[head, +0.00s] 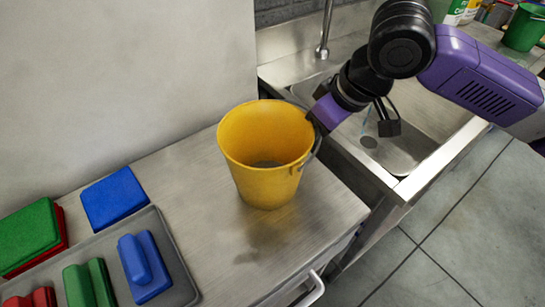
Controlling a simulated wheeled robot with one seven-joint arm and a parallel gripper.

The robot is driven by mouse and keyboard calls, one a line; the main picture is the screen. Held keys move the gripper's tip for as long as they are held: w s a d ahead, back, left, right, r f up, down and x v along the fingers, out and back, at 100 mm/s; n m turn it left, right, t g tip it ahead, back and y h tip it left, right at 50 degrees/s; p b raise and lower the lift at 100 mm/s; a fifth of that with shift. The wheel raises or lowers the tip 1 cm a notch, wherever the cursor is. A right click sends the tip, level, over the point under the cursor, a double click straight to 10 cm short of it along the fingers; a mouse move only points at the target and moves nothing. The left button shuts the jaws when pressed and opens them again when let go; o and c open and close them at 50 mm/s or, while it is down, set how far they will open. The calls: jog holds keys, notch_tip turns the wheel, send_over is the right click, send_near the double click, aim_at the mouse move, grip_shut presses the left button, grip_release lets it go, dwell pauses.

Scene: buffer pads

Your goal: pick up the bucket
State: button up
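A yellow bucket (262,170) is upright at the right end of the metal counter, with its open top facing up. A thin grey handle hangs down on its right side. I cannot tell for certain whether its base touches the counter. My gripper (320,120) is at the bucket's right rim, reaching in from the upper right. Its fingers are hidden or too small to make out, so I cannot tell whether they are open or shut on the rim.
A metal sink (405,150) with a tap (324,35) lies right of the counter. A grey tray (180,275) with blue, green and red pads stands at the lower left. A blue pad (114,198) lies behind it. A green bucket (524,28) is at the far upper right.

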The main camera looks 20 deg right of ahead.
grip_shut()
dwell(1.3)
